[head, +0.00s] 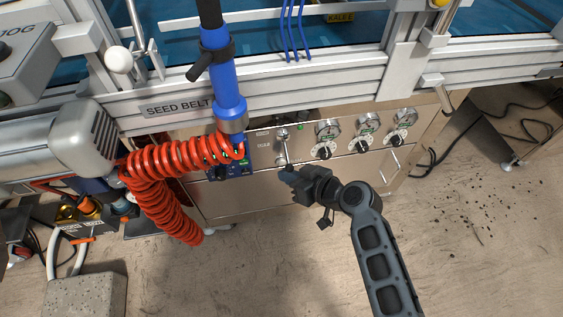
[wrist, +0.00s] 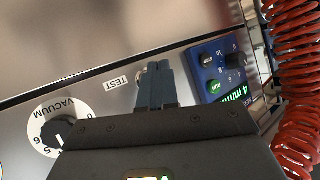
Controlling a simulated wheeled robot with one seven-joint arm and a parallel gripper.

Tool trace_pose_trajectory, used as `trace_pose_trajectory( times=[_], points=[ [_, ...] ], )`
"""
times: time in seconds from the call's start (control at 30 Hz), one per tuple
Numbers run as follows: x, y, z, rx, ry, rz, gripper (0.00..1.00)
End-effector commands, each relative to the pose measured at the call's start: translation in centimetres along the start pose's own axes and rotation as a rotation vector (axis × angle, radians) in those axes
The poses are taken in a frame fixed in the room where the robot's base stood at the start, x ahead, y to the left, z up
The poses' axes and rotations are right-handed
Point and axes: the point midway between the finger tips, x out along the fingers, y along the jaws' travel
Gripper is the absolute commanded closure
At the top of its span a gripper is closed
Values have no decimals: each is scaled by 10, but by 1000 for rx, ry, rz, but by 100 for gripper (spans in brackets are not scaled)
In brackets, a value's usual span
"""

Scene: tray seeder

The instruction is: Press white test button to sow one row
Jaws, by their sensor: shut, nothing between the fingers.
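The steel control panel (head: 262,157) faces me under the machine's rail. In the wrist view a TEST label (wrist: 117,82) sits on it, just left of my shut, empty fingers. My gripper (head: 285,172) is in front of the panel in the head view, with its fingertips pointing at it. It also shows in the wrist view (wrist: 157,66), where the fingertips cover the spot beside the label. A little pale rim shows around them. The white button's face is hidden there, and I cannot tell whether the fingertips touch it.
A VACUUM knob (wrist: 58,130) is left of the fingers in the wrist view, and a blue control box (wrist: 222,68) is to their right. A coiled red hose (head: 168,190) hangs left of my gripper in the head view. The floor in front is open.

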Motion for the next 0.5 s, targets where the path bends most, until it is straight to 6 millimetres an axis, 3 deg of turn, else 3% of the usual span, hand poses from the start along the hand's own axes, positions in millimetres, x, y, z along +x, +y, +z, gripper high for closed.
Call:
trace_pose_trajectory(
  times=[0.5],
  points=[
    [6, 4, -5, 0, 0, 0, 100]
  ],
)
